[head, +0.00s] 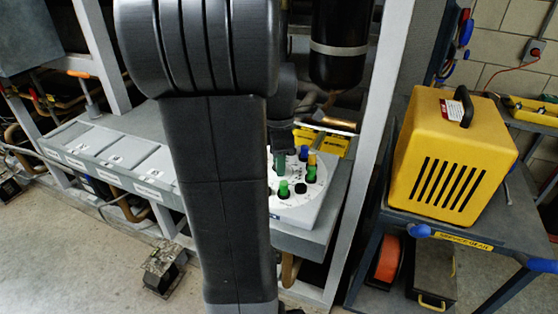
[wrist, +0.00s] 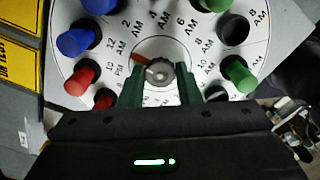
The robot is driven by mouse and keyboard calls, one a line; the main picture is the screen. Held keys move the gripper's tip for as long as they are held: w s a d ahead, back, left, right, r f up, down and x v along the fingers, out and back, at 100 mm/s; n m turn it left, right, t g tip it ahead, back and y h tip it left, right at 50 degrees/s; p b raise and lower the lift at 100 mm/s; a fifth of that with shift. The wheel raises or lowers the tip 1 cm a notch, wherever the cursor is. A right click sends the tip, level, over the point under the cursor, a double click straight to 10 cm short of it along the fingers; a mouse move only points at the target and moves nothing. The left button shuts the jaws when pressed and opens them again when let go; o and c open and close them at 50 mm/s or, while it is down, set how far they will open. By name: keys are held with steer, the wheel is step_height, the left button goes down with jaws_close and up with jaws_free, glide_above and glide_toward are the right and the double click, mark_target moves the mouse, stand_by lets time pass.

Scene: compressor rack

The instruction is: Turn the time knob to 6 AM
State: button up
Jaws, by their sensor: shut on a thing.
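The round white time dial (wrist: 162,20) fills the upper wrist view, with hour labels around its middle. The time knob (wrist: 160,73) is at its centre, grey with a red-brown pointer (wrist: 140,59). The pointer points up and left, roughly toward the 12 AM label (wrist: 116,46). The 6 AM label (wrist: 183,26) is above and right of the knob. My gripper (wrist: 160,84) is shut on the knob, one green finger on each side. In the head view the dial (head: 292,212) is partly hidden behind my arm.
Coloured pegs ring the dial close to my fingers: a blue peg (wrist: 76,41), a red peg (wrist: 79,81), a green peg (wrist: 239,75) and others. A dark cylinder (head: 341,45) hangs above the panel. A rack post (head: 370,150) and a yellow machine (head: 450,150) stand to the right.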

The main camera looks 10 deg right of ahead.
steer(key=shift+m, duration=0.3)
steer(key=m+p, duration=0.1)
steer(key=m, duration=0.2)
steer(key=shift+r+m+p, duration=0.1)
steer(key=shift+m+p, duration=0.2)
steer(key=m+p, duration=0.1)
steer(key=m, duration=0.3)
steer(key=shift+m, duration=0.3)
steer(key=m+p, duration=0.1)
steer(key=m, duration=0.8)
steer(key=shift+p, duration=0.4)
steer(key=o, duration=1)
